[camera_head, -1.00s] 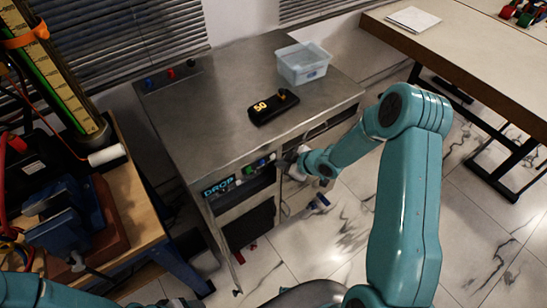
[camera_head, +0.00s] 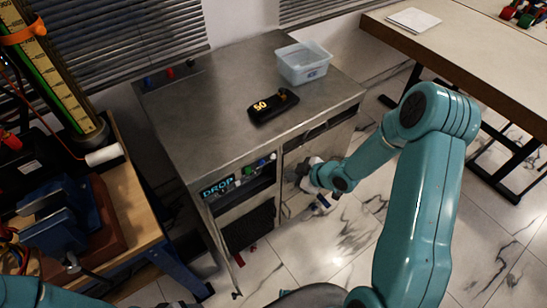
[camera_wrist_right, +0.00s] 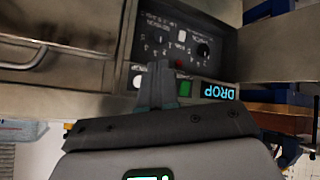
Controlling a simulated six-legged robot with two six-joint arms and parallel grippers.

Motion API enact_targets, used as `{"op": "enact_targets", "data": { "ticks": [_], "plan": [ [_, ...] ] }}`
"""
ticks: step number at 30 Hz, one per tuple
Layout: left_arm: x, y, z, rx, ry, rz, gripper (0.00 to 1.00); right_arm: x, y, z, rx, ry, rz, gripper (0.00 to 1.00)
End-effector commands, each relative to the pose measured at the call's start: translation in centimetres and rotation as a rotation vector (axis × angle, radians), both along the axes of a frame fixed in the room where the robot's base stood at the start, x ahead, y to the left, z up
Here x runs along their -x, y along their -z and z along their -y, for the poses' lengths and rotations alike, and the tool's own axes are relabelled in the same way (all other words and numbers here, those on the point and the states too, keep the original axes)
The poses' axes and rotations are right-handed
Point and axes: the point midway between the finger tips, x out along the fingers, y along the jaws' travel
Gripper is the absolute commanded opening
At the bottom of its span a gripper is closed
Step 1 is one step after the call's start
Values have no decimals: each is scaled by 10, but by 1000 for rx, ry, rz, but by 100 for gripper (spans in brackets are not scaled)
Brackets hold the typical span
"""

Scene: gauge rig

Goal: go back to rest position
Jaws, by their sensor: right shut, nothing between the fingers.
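My right gripper (camera_head: 295,172) is in front of the metal cabinet, just right of its control panel, partly hidden by its own wrist. The right wrist view shows its two fingers (camera_wrist_right: 163,88) close together, shut and empty, in front of the panel (camera_wrist_right: 175,50) with its knob, coloured buttons and lit DROP display (camera_wrist_right: 219,91). In that view I cannot tell whether the fingertips touch the panel. My left arm (camera_head: 60,296) shows only at the lower left edge; its gripper fingers are not seen.
A wooden workbench (camera_head: 130,205) with a blue vise (camera_head: 62,222) stands left, a long table (camera_head: 470,60) right. Tiled floor (camera_head: 345,240) is open between.

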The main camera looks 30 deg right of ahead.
Motion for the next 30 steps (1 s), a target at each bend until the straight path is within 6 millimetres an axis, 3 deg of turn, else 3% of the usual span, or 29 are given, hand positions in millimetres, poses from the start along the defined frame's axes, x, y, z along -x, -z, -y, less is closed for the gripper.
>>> {"op": "enact_targets", "data": {
  "ticks": [22,23,26,28,30],
  "plan": [
    [0,0,0,0,0,0,66,-3,-2,-6,-1,-15,3,0],
    [0,0,0,0,0,0,66,-5,-2,-13,-4,-29,6,0],
    [0,0,0,0,0,0,66,-6,5,-61,-36,-120,-14,0],
    [0,0,0,0,0,0,66,8,18,-110,-93,-158,-85,0],
    [0,0,0,0,0,0,66,37,38,-156,-171,-120,-228,0]
  ]
}}
